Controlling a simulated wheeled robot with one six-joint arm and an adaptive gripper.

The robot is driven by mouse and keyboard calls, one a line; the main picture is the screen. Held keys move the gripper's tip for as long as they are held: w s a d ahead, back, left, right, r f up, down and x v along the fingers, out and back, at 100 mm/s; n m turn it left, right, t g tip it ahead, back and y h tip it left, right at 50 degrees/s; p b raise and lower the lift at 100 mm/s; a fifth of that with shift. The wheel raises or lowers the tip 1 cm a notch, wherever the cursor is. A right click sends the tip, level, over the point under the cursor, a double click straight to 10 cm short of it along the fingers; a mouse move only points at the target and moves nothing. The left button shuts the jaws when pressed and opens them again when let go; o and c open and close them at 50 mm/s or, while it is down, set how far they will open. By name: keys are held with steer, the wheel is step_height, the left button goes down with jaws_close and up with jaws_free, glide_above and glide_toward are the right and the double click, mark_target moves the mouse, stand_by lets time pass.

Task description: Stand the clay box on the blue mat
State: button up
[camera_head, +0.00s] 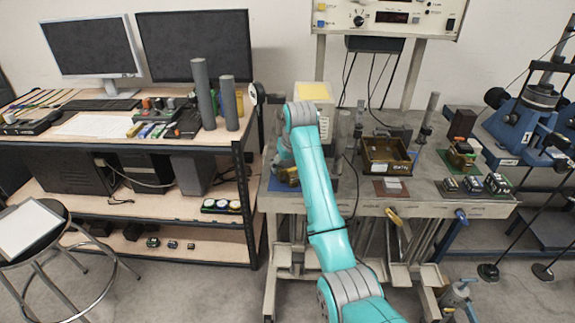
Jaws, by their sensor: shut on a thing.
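My teal and grey arm reaches up over the left part of the grey metal bench (440,203). I cannot make out the clay box for certain. A small pale pinkish block (393,184) lies on a reddish-brown mat (378,190) near the bench's front edge, right of my arm.
A brown open tray (385,168) stands behind the reddish-brown mat. A dark brown block (462,123) and a green mat (449,167) are farther right, near several small dark modules (473,184). A blue machine (515,125) stands at right. A wooden desk (60,140) is at left.

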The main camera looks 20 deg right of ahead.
steer(key=shift+s+f, duration=0.1)
steer(key=shift+f, duration=0.25)
steer(key=shift+f, duration=0.35)
steer(key=o, duration=1.9)
steer(key=shift+f, duration=0.1)
steer(key=shift+r, duration=0.2)
